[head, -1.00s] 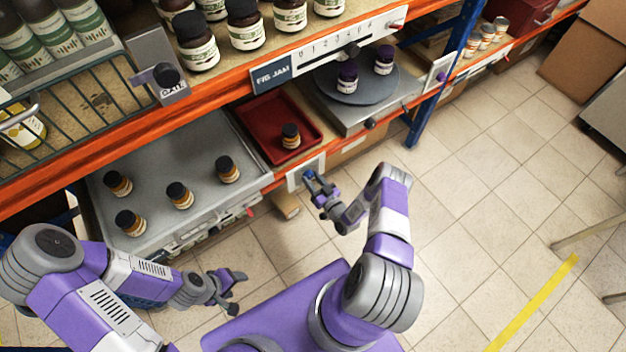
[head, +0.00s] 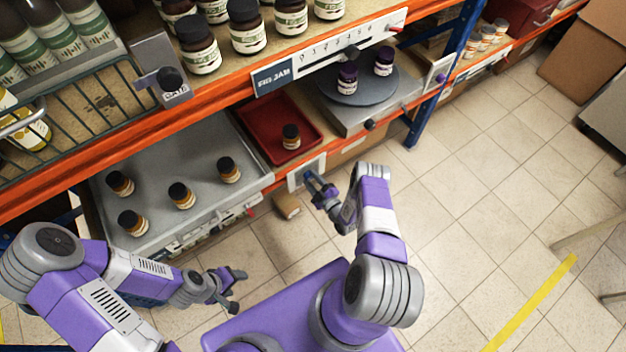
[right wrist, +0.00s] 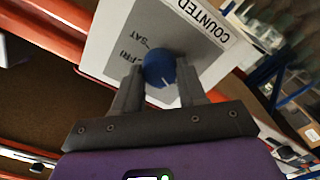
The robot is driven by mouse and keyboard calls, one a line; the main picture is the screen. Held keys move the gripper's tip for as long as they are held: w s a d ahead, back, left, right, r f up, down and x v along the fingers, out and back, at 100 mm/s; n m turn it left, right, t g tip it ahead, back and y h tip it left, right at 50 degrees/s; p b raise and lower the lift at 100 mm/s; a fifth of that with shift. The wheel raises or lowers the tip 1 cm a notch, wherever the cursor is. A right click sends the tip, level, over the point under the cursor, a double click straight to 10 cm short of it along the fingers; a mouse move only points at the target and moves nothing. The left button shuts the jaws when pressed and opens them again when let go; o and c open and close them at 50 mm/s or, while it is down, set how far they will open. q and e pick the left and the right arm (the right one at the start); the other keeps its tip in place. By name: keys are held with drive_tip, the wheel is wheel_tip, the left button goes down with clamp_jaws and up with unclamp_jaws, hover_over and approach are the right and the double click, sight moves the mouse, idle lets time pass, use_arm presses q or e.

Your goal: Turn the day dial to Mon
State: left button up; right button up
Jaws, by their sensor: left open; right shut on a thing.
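The day dial is a round blue knob (right wrist: 160,68) on a white plate (right wrist: 120,45) lettered "COUNTED", with "SAT" and "FRI" readable beside it. A short white mark on the knob points down and slightly right in the right wrist view, away from both words; other day names are hidden. My right gripper (right wrist: 157,80) is shut on the knob, one finger on each side. In the head view the plate (head: 294,178) is at the shelf's front edge, and my right gripper (head: 314,181) reaches it. My left gripper (head: 238,290) is open and empty, low over the floor.
A red tray (head: 255,125) with one small jar is just behind the plate. A grey tray (head: 140,165) with several jars lies left. A grey turntable (head: 345,97) with two dark jars stands right.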

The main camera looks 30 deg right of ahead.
drive_tip(key=n, duration=0.4)
drive_tip(key=shift+n+p, duration=0.7)
drive_tip(key=shift+n, duration=1.9)
drive_tip(key=shift+f, duration=0.1)
drive_tip(key=o, duration=1.1)
drive_tip(key=shift+c, duration=0.2)
drive_tip(key=s+p, duration=0.2)
drive_tip(key=s, duration=0.5)
drive_tip(key=shift+s+d, duration=0.3)
